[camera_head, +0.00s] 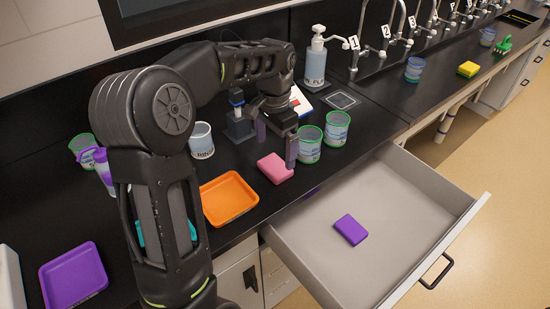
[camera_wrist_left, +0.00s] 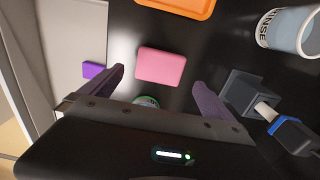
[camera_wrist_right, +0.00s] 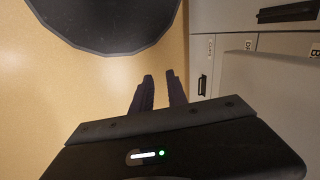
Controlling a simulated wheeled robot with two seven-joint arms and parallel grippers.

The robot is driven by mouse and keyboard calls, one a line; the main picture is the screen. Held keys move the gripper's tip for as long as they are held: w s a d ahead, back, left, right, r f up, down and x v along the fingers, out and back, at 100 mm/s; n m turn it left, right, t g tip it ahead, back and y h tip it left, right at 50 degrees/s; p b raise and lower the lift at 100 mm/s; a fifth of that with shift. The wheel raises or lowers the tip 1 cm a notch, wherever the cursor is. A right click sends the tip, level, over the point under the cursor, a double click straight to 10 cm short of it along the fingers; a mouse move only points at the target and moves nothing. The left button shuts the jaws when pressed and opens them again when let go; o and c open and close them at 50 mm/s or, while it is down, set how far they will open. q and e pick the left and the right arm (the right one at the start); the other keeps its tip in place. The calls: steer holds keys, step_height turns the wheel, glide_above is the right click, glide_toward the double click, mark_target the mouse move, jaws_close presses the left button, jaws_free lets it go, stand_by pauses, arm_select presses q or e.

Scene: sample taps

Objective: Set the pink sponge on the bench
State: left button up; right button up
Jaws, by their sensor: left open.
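The pink sponge (camera_head: 275,168) lies flat on the black bench (camera_head: 236,155), near its front edge and right of the orange tray. My left gripper (camera_head: 276,146) is open above the bench by the sponge, with one finger on each side in the picture. In the left wrist view the sponge (camera_wrist_left: 161,66) shows between and just beyond the two open fingertips (camera_wrist_left: 160,80), with nothing held. My right gripper (camera_wrist_right: 160,77) shows only in its wrist view, over the floor. Its fingers are close together with a narrow gap and hold nothing visible.
An open drawer (camera_head: 385,210) with a purple sponge (camera_head: 350,229) juts out below the bench. The orange tray (camera_head: 229,199) is left of the pink sponge. Green-rimmed beakers (camera_head: 308,145) stand right of the gripper.

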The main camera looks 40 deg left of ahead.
mark_target(275, 166)
arm_select(q)
step_height(275, 166, up, 7)
steer(key=shift+f, duration=0.15)
stand_by(0.9)
